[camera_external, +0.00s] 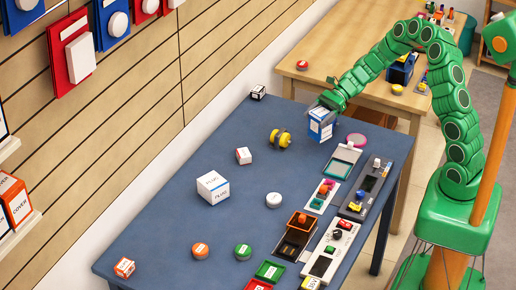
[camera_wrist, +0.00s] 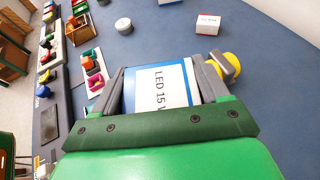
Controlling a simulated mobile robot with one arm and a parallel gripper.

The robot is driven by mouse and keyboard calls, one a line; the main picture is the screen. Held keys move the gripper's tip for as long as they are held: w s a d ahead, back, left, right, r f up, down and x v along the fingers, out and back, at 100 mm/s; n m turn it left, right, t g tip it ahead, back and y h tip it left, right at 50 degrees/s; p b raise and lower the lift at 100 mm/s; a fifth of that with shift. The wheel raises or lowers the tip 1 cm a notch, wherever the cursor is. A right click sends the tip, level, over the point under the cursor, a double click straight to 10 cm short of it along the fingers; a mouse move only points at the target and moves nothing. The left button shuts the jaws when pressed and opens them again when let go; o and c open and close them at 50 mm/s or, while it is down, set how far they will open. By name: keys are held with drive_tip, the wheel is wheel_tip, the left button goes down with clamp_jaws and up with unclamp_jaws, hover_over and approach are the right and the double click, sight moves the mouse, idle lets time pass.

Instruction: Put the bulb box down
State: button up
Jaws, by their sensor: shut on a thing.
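The bulb box is a white and blue box (camera_external: 321,124) near the far right part of the blue table (camera_external: 165,215). My green gripper (camera_external: 326,106) is over its top and shut on it.
A yellow and grey spool-like object (camera_external: 281,138) lies left of the box. A pink round thing (camera_external: 357,140) and a teal-edged tray (camera_external: 341,162) are close on the right. A large white box (camera_external: 213,187) stands nearer. The table's left middle is clear.

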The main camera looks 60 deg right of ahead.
sight(311, 129)
drive_tip(key=shift+w+f, duration=0.9)
drive_tip(key=shift+f, duration=1.65)
drive_tip(key=shift+f, duration=0.15)
drive_tip(key=o, duration=1.1)
drive_tip(key=shift+c, duration=0.2)
